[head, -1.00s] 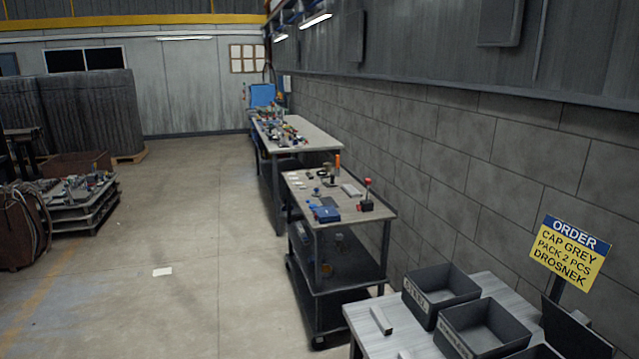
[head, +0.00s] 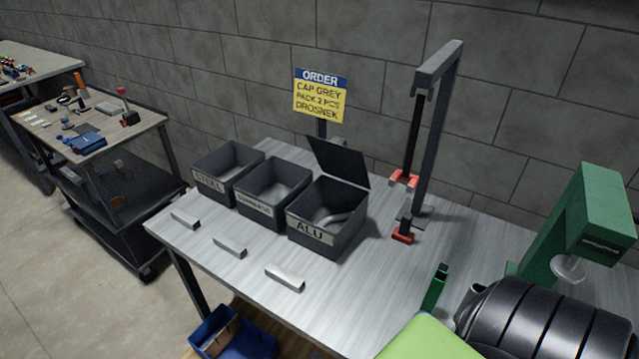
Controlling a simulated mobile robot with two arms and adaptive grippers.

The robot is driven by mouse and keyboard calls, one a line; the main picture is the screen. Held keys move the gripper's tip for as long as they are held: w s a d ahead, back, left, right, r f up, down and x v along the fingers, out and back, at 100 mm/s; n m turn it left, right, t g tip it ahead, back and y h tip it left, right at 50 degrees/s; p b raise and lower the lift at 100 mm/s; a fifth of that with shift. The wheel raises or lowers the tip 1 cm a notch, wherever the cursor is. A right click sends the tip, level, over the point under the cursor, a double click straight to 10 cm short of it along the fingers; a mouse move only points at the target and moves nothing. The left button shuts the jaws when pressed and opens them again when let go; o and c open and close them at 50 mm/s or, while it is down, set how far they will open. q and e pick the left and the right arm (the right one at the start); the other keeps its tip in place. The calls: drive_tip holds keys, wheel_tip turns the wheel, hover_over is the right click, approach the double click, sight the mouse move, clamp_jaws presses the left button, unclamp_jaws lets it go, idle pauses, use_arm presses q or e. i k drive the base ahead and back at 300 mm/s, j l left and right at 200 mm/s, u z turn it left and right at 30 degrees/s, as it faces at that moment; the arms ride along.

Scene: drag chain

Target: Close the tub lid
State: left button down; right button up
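A dark grey tub labelled ALU (head: 313,233) stands on the grey table at the right end of a row of tubs. Its dark flat lid (head: 338,163) stands open, tilted up at the tub's back edge. Something light and curved (head: 335,219) lies inside the tub, but I cannot tell what. Neither of my grippers is in view.
Two lidless tubs, STEEL (head: 228,172) and another (head: 272,188), stand to the left. Light bars, one nearest the ALU tub (head: 285,278), lie in front. A tall stand with red jaws (head: 440,130) and a green machine (head: 600,215) stand right. An order sign (head: 320,96) is behind.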

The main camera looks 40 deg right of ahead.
sight(333, 157)
drive_tip(key=z, duration=1.4)
drive_tip(key=u, duration=0.45)
drive_tip(key=i+l, duration=0.05)
